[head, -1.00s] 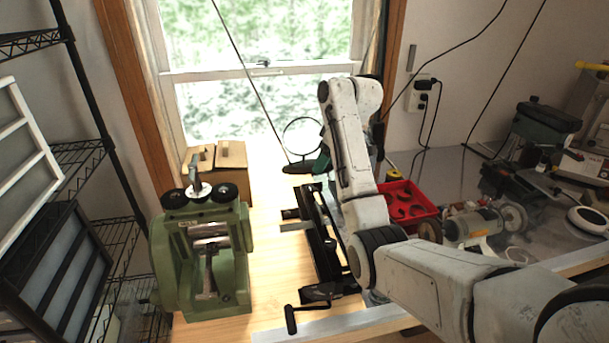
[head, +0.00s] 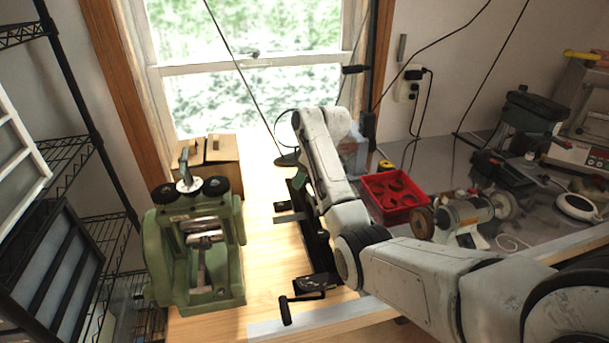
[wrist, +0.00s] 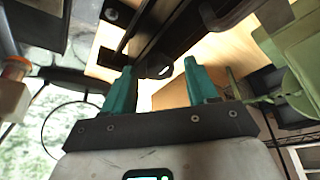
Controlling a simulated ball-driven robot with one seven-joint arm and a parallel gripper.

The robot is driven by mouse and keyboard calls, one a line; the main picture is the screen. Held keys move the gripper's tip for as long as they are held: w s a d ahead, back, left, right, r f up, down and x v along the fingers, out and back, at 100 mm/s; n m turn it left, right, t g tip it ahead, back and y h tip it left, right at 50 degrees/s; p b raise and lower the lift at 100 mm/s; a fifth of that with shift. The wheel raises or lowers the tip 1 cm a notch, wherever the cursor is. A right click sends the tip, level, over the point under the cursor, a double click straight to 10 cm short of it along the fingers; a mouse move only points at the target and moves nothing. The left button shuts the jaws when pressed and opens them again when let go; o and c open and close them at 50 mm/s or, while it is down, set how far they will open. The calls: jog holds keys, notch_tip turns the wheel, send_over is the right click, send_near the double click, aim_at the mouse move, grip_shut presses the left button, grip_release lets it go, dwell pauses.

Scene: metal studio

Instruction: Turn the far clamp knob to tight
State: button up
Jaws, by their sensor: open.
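The long black clamp (head: 312,235) lies on the wooden bench, partly hidden behind my arm. A dark block (head: 283,207) and a grey bar show at its far end, and a black crank handle (head: 287,311) at its near end. In the wrist view, a small dark part, which may be the far clamp knob (wrist: 160,66), shows between and beyond my fingertips. I cannot tell its angle or whether the fingers touch it. My gripper (wrist: 157,72) has two teal fingers, spread apart with nothing held. In the head view my arm mostly hides it.
A green rolling mill (head: 195,255) stands left of the clamp. Cardboard boxes (head: 208,160) and a dark-based round magnifier (head: 286,159) stand behind. A red tray (head: 392,202) and a bench grinder (head: 465,215) are to the right. Bare wood lies between mill and clamp.

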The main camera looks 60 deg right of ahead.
jog(key=shift+c, duration=0.5)
jog(key=c, duration=0.9)
jog(key=shift+c, duration=0.2)
